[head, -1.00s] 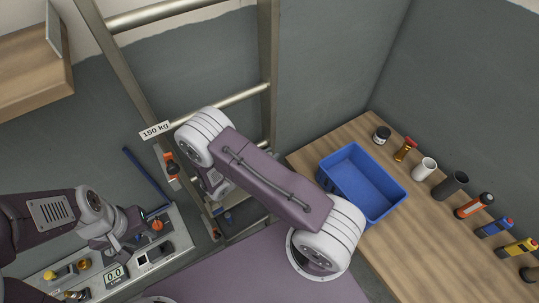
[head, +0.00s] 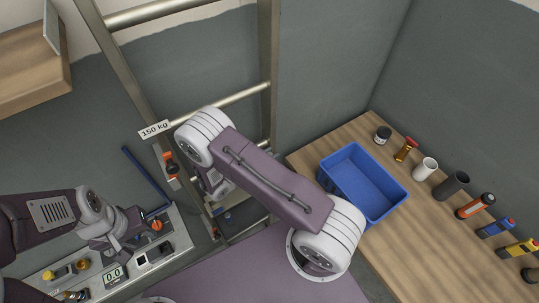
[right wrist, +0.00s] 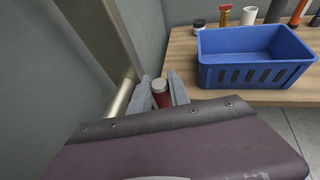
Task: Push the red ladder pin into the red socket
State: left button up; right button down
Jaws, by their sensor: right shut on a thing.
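In the right wrist view, my right gripper (right wrist: 161,91) is shut on a red pin (right wrist: 163,99) with a pale round end, held close to the ladder rail (right wrist: 117,104). In the head view my right arm hides most of that gripper and the pin. An orange-red and black fitting (head: 171,165) is on the left ladder rail, below the 150 kg label; I cannot tell whether it is the red socket. No socket shows clearly in the right wrist view. My left gripper (head: 128,239) is over the grey panel; its jaw opening cannot be made out.
The grey panel (head: 184,245) at lower left carries an orange knob (head: 156,225) and a 0.0 display (head: 114,275). A blue bin (head: 342,184) stands on the wooden bench (head: 380,238), with bottles and cups along the wall. The ladder (head: 268,60) rises at the wall.

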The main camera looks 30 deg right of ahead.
jog(key=shift+f+b, duration=2.35)
jog(key=shift+f, duration=0.35)
jog(key=c, duration=1.1)
grip_release()
jog(key=shift+c, duration=0.2)
jog(key=shift+a, duration=0.1)
jog(key=b+v, duration=0.3)
jog(key=v, duration=0.6)
